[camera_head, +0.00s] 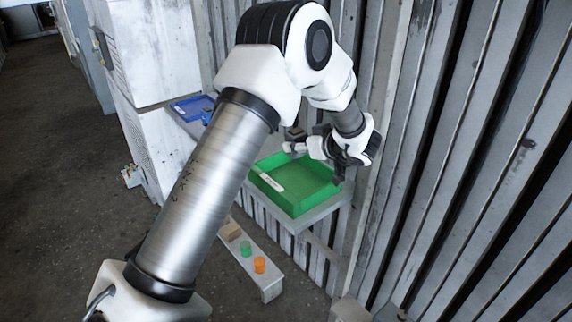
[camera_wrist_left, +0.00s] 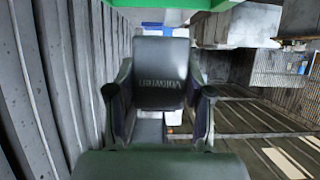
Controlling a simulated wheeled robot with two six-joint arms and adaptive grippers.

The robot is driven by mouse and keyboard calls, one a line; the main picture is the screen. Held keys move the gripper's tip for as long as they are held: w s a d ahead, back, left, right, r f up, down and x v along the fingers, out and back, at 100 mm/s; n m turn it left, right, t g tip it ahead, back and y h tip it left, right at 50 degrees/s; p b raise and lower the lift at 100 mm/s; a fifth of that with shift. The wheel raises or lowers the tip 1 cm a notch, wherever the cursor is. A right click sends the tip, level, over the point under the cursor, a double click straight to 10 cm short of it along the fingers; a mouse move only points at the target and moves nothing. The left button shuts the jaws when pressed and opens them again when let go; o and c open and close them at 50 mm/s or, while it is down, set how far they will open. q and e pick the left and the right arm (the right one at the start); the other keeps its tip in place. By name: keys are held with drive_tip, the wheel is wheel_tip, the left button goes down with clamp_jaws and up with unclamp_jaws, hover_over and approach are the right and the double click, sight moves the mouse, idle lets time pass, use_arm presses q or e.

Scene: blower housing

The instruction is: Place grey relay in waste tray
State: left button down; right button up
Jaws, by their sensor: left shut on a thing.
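My left gripper (camera_head: 310,145) is above the back of the green tray (camera_head: 298,186), near the ribbed wall. In the left wrist view my left gripper (camera_wrist_left: 160,98) shows from close by, its two sides around a dark grey lettered block (camera_wrist_left: 160,72). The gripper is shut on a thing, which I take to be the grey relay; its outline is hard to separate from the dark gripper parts. The green tray looks empty and has a white label, too small to read. My right gripper is out of view.
A blue tray (camera_head: 192,107) is at the back left, partly behind my arm. A low bench holds an orange cup (camera_head: 260,265), a green cup (camera_head: 246,248) and a brown block (camera_head: 231,231). A ribbed metal wall (camera_head: 460,150) closes the right side. Open floor is on the left.

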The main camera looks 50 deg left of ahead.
use_arm(q)
wheel_tip(320, 180, down, 10)
drive_tip(key=shift+s+r+p, duration=0.1)
drive_tip(key=shift+r+p, duration=0.05)
drive_tip(key=shift+p, duration=0.65)
drive_tip(key=shift+d, duration=0.1)
drive_tip(key=shift+c, duration=2.3)
unclamp_jaws()
